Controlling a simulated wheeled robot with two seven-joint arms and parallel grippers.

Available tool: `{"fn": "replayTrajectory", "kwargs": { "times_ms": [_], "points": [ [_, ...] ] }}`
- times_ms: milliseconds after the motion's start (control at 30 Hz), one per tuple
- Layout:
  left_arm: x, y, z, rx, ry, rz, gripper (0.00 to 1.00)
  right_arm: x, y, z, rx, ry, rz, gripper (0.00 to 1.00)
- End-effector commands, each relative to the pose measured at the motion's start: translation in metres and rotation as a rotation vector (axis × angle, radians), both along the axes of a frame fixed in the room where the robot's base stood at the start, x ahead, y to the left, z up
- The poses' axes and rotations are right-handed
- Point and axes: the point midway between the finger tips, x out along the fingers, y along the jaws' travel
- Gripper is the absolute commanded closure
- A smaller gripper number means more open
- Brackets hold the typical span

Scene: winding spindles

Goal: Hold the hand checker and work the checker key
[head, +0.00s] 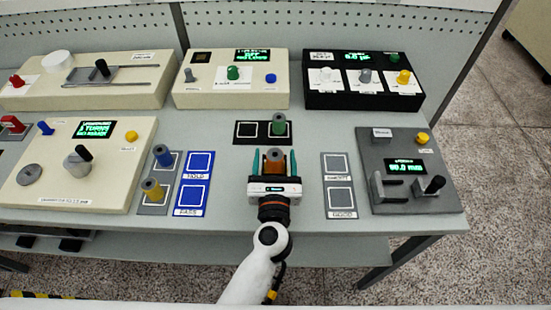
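My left gripper (274,157) is over the middle of the table, its arm coming up from the bottom edge. Its two teal fingers are apart, with a brown-orange spindle (274,160) between them. Gaps seem to show on both sides of the spindle; its base is hidden by the gripper. I cannot tell for sure which device is the hand checker. A dark grey box (385,146) at the right has a green display, a yellow button and a black-knobbed lever. A black box (318,101) at the back right has a display and several coloured knobs. My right gripper is not in view.
A green spindle (279,125) stands on a black two-square pad (238,139). Blue (162,155) and olive (152,189) spindles stand on a grey pad beside blue HOLD and PASS pads (191,210). An empty grey two-square pad (328,184) lies right of the gripper. Cream control boxes (88,203) stand left.

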Motion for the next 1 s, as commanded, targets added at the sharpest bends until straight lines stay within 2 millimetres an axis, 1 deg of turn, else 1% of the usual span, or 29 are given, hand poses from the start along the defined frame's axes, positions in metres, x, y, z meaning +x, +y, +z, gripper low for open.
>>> {"fn": "replayTrajectory", "kwargs": {
  "times_ms": [33, 67, 333, 433, 567, 700, 800, 1000],
  "points": [
    [0.007, -0.006, 0.015, -0.04, -0.016, 0.012, 0.25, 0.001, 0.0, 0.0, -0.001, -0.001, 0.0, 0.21],
    [0.007, -0.006, 0.015, -0.04, -0.016, 0.012, 0.21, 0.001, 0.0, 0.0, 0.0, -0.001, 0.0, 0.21],
    [0.006, -0.007, 0.016, -0.041, -0.018, 0.011, 0.21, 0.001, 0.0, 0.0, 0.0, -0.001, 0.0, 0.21],
    [0.002, -0.006, 0.015, -0.038, -0.017, 0.01, 0.21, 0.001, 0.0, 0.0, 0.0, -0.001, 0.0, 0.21],
    [-0.016, -0.006, 0.011, -0.033, -0.009, 0.007, 0.21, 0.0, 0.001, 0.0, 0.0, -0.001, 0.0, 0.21],
    [-0.041, -0.005, 0.006, -0.023, -0.002, 0.002, 0.21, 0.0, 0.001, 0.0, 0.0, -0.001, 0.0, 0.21],
    [-0.056, -0.004, 0.005, -0.016, -0.001, 0.001, 0.21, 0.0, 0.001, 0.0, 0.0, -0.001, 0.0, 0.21],
    [-0.075, -0.001, 0.003, -0.005, -0.002, 0.0, 0.21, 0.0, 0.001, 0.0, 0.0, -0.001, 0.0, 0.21]
  ]
}}
